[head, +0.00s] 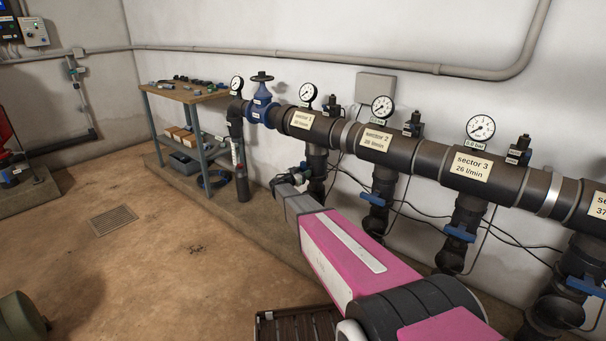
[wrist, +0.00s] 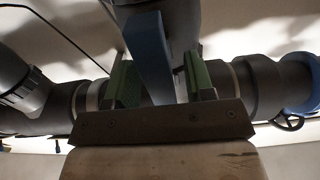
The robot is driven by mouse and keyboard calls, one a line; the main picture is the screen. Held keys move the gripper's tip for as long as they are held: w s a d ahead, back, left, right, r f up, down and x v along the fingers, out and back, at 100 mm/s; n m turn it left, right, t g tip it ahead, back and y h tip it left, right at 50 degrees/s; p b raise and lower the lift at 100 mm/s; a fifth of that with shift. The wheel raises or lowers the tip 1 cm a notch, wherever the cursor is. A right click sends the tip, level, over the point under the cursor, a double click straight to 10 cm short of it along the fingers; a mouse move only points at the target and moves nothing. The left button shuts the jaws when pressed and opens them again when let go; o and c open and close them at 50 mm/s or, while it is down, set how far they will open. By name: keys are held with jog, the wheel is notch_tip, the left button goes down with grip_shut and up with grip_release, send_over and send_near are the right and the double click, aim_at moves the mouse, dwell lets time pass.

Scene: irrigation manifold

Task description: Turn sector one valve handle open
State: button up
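The sector 1 label (head: 302,121) sits on the dark manifold pipe, with its branch valve (head: 317,172) below it. My gripper (head: 299,181) reaches to this branch at the end of my pink arm. In the wrist view the blue valve handle (wrist: 149,55) lies between the two green-padded fingers of my gripper (wrist: 161,80). The fingers are apart, with a visible gap between the handle and the right finger; contact at the left finger cannot be told. In the head view my gripper hides the sector 1 handle.
The sector 2 handle (head: 373,200) and sector 3 handle (head: 459,233) hang on neighbouring branches to the right, with loose black cables between. A workbench (head: 188,96) stands at the back left. The brown floor (head: 165,265) left of my arm is mostly clear.

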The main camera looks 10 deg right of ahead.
jog(key=v, duration=1)
jog(key=shift+s+a, duration=0.25)
jog(key=shift+s, duration=0.05)
jog(key=s+d+f+n+g+y, duration=0.2)
jog(key=s+d+g, duration=0.25)
jog(key=s, duration=0.55)
jog(key=s+d+f+n+g+y, duration=0.1)
jog(key=s+d+f+g+y, duration=0.25)
jog(key=s+d, duration=0.45)
jog(key=s+a+n+g+y, duration=0.2)
jog(key=s+n+y, duration=0.1)
jog(key=s, duration=0.7)
jog(key=s+a+n+g+y, duration=0.1)
jog(key=s+a+n+y, duration=0.2)
jog(key=s, duration=0.7)
jog(key=shift+r+n+g+y, duration=0.2)
jog(key=shift+n+g+y, duration=0.2)
jog(key=shift+y, duration=0.65)
